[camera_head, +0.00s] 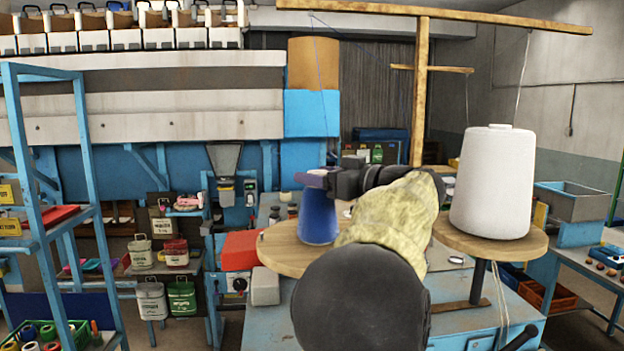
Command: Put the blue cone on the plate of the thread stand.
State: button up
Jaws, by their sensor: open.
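The blue cone (319,219) stands upright, its base over the left round wooden plate (283,257) of the thread stand, and appears to rest on it. My gripper (314,178) is open at the top of the cone; I cannot tell whether its fingers are around the cone's tip or just above it. My arm, in a yellowish sleeve, hides the right part of this plate. The stand's wooden post (419,95) rises behind, with a long crossbar on top. A large white cone (493,182) stands on the right plate (488,246).
The stand is on a blue table (500,300). A red box (241,250) is close left of the left plate. A blue shelf rack (38,215) stands at far left, and a side table with a grey tray (572,200) at far right. Thin threads hang from the crossbar.

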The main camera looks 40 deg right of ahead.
jog(key=b+v, duration=0.3)
jog(key=v, duration=0.7)
jog(key=shift+w+a, duration=0.1)
jog(key=shift+a, duration=0.05)
